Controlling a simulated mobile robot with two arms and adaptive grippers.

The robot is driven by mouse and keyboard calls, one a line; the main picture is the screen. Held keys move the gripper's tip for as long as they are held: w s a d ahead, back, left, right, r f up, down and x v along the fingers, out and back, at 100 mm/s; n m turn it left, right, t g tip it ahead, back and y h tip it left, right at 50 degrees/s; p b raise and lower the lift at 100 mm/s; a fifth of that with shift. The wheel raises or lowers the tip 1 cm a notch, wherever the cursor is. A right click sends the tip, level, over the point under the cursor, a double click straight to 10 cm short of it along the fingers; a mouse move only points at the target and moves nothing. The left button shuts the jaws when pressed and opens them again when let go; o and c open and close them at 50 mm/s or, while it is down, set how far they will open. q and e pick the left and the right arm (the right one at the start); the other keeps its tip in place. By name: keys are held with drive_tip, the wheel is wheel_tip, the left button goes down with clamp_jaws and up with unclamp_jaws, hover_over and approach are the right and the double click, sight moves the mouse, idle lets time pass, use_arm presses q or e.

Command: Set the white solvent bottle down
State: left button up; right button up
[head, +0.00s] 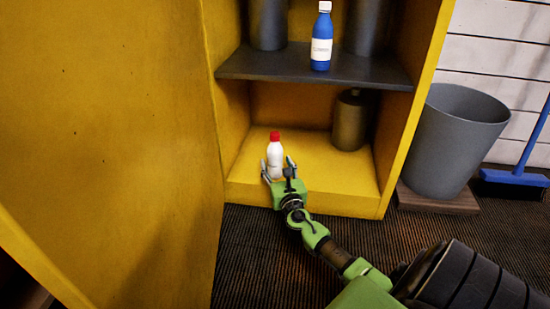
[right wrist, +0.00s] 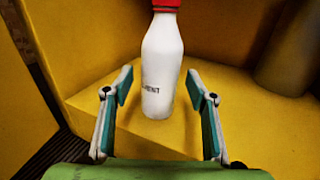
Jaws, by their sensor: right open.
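The white solvent bottle (head: 275,158) with a red cap stands upright on the yellow bottom of the cabinet (head: 335,187), near its front left. My right gripper (head: 277,168) is open at the bottle, coming from the front. In the right wrist view its fingers (right wrist: 160,85) are spread, one on each side of the bottle's lower part, with gaps on both sides. My left gripper is not in view.
A dark brownish container (head: 350,122) stands at the back right of the same compartment. A dark shelf (head: 300,68) above holds a blue bottle (head: 322,38) and dark cylinders. The open yellow door (head: 110,130) is at left. A grey bin (head: 455,135) stands at right.

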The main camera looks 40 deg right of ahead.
drive_tip(key=p+v, duration=0.2)
drive_tip(key=v, duration=0.7)
drive_tip(key=shift+p, duration=0.3)
drive_tip(key=shift+r, duration=0.1)
idle(0.5)
